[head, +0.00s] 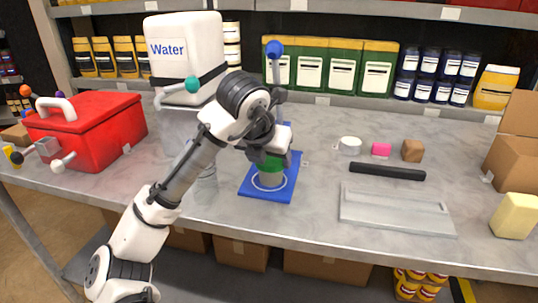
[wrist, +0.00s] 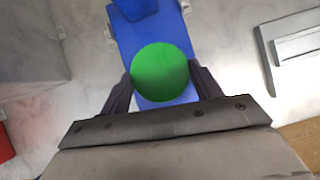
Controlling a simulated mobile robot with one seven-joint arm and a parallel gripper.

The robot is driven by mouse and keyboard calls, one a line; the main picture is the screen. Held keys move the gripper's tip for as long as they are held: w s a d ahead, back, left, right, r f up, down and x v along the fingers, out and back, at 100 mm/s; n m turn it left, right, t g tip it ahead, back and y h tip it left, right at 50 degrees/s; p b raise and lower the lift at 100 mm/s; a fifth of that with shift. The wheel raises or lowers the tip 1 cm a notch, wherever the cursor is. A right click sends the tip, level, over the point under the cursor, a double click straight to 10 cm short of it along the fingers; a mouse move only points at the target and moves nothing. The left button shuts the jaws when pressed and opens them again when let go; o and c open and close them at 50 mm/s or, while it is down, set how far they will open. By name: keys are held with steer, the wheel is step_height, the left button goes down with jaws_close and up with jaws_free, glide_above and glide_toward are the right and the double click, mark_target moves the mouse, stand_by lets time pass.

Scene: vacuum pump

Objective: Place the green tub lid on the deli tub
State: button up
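The green tub lid (head: 271,164) is a round green disc over the deli tub (head: 268,180), a small pale see-through cup on the blue base plate (head: 248,188). My gripper (head: 270,158) is above the tub, pointing down. In the wrist view the lid (wrist: 160,72) sits between my two fingertips (wrist: 160,72), which appear to touch its opposite edges. The lid hides the tub in that view. I cannot tell whether the lid touches the tub's rim or is just above it.
A red toolbox (head: 95,130) and a white water container (head: 185,52) stand left. A black bar (head: 387,171), a grey tray (head: 397,210), a white round piece (head: 350,145), a pink block (head: 381,149) and a brown block (head: 413,150) lie right. Shelves run behind.

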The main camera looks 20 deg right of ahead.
steer(key=o, duration=0.4)
steer(key=shift+r, duration=0.1)
steer(key=shift+r, duration=0.25)
steer(key=v, duration=1.2)
steer(key=shift+r+p, duration=0.35)
